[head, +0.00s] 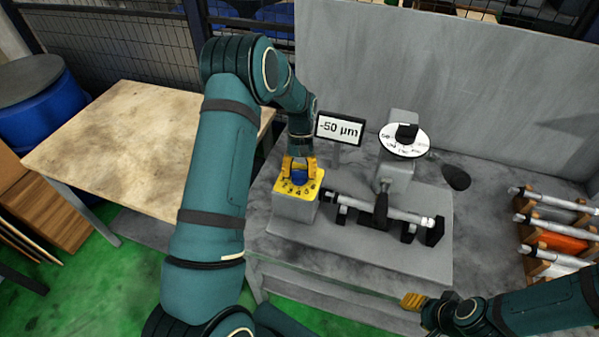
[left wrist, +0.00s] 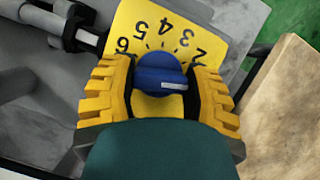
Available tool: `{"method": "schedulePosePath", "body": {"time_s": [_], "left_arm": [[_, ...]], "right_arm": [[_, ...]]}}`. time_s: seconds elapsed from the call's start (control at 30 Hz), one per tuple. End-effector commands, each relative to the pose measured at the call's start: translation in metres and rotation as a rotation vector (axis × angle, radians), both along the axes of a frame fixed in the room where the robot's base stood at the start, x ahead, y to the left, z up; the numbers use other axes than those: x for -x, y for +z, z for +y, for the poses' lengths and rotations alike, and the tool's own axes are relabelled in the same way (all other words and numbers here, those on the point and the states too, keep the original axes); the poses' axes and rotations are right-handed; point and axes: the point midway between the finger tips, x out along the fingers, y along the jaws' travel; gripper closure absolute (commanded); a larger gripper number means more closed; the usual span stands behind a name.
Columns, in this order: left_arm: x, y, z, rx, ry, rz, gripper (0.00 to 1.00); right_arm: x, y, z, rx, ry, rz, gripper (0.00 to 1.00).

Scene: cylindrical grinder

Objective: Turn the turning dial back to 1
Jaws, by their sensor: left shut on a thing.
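The blue turning dial (head: 299,176) sits on a yellow plate (head: 296,190) on top of a grey box. In the left wrist view, the dial (left wrist: 158,72) has a white pointer mark facing right, towards the right finger. Numbers 2 to 6 show on the yellow plate (left wrist: 168,22); the 1 is not visible there. My left gripper (head: 299,163) reaches down from above and is shut on the dial, one yellow finger on each side. My right gripper (head: 413,301) is at the bottom right, in front of the table edge; its opening is not clear.
A display (head: 339,128) reads -50 µm behind the dial box. A grinder spindle with a bar (head: 380,208) and a round white gauge (head: 404,139) stand to the right. A rack (head: 535,245) with several cylinders is at far right. A wooden table (head: 110,150) is on the left.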

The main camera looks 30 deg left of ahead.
Motion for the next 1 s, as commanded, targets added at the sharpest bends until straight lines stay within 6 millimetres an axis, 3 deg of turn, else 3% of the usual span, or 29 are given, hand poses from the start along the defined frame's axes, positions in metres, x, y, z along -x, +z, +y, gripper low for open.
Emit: {"method": "schedulePosePath", "body": {"time_s": [0.53, 0.57, 0.6, 0.63, 1.0], "left_arm": [[-0.0004, 0.0004, 0.0002, 0.000, -0.022, -0.002, 0.86], [-0.0004, 0.0004, 0.0002, 0.000, -0.022, -0.002, 0.37], [-0.0005, 0.0004, 0.0002, 0.000, -0.022, -0.002, 0.23], [-0.0004, 0.0004, 0.0001, 0.000, -0.022, -0.002, 0.17], [-0.0018, 0.0036, 0.0008, -0.001, -0.022, -0.002, 0.17]], "right_arm": [[0.0000, -0.0004, 0.0001, 0.000, 0.000, 0.000, 0.53], [0.0000, -0.0004, 0.0001, 0.000, 0.000, 0.000, 0.53], [0.0000, -0.0004, 0.0001, 0.000, 0.000, 0.000, 0.53], [0.0000, -0.0004, 0.0001, 0.000, 0.000, 0.000, 0.53], [0.0000, -0.0005, 0.0000, 0.000, 0.000, 0.000, 0.53]]}}
